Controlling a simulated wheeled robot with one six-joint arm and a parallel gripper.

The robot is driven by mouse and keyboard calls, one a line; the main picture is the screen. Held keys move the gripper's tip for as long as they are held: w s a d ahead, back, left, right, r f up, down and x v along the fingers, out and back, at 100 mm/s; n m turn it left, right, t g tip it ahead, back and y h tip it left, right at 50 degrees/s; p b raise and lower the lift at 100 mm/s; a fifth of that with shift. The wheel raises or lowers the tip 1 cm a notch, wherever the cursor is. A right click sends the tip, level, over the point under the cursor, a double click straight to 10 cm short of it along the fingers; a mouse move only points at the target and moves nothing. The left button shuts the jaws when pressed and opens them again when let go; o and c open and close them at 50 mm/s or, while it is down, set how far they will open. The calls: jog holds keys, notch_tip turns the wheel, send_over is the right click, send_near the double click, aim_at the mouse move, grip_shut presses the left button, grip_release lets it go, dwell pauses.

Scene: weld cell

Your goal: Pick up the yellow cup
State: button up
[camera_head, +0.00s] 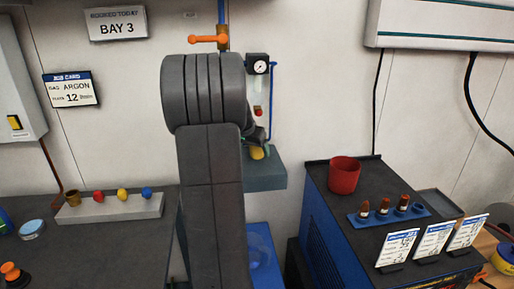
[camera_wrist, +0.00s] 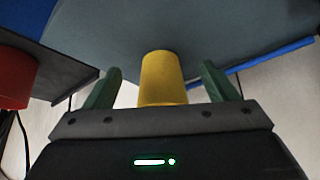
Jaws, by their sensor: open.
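The yellow cup (camera_wrist: 163,78) shows in the wrist view, between the two green fingers of my gripper (camera_wrist: 160,88). The fingers are apart, with a visible gap on each side of the cup. The cup's lower end in the picture is cut off by the gripper body. In the head view a small part of the yellow cup (camera_head: 257,153) shows beside my arm, at a grey shelf (camera_head: 266,177) on the wall. My arm hides most of the gripper there.
A red cup (camera_head: 344,174) stands on the dark-topped blue cabinet (camera_head: 318,212) at right, near a blue rack (camera_head: 390,216) and several cards. A gauge (camera_head: 258,64) and blue pipe hang above the shelf. A dark bench (camera_head: 110,245) with a row of coloured knobs is at left.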

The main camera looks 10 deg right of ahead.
jog(key=shift+w+d+p, duration=0.15)
jog(key=shift+w+d, duration=0.3)
jog(key=shift+w, duration=0.15)
jog(key=shift+w+d+p, duration=0.15)
jog(key=shift+w+d, duration=0.25)
jog(key=shift+w, duration=0.2)
jog(key=shift+w+d+f, duration=0.15)
jog(key=shift+w+f, duration=0.2)
jog(key=shift+f, duration=0.25)
jog(key=c, duration=1.1)
jog(key=shift+d+r, duration=0.1)
jog(key=shift+r, duration=0.05)
